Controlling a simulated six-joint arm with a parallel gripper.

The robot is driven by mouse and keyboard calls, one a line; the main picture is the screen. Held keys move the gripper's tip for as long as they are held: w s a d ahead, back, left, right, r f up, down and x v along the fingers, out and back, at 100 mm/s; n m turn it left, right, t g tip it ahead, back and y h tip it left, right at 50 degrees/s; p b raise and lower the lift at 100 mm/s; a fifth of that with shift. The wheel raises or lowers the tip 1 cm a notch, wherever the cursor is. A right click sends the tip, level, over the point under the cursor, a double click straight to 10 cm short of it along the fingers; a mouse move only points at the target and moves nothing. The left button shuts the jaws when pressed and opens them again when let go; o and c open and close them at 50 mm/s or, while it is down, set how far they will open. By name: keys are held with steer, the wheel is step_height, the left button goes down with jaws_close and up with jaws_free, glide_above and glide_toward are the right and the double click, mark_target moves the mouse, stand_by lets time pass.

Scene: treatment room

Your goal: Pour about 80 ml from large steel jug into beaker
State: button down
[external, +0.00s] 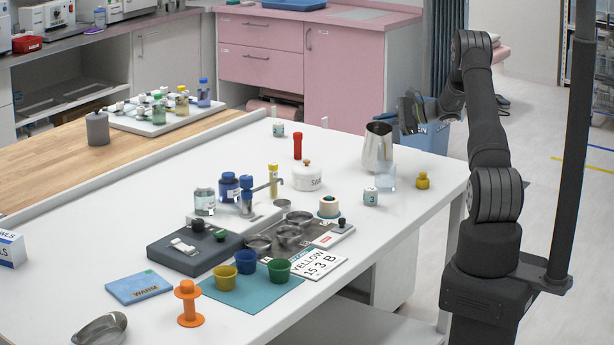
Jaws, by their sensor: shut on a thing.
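The large steel jug (377,148) is at the right end of the white table in the external view. It looks nearly upright, and I cannot tell whether its base touches the table. The clear glass beaker (386,180) stands just in front of the jug, to its lower right in the picture. It looks pale, and its fill level is too small to read. My gripper (404,118) is at the jug's upper right side, shut on the jug. The fingertips and the grip point are dark and hard to make out.
A white lidded pot (307,178) and a red-capped tube (297,146) are to the left. A blue bin (428,138) is beyond the table edge.

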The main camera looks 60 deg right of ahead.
steer(key=shift+w+d+f+m+g+y, duration=0.15)
steer(key=shift+w+d+f+m+g, duration=0.2)
steer(key=shift+f, duration=0.25)
steer(key=shift+w+d+f+m+g+y, duration=0.15)
steer(key=shift+w+d+f+m+g, duration=0.15)
steer(key=shift+f+m, duration=0.2)
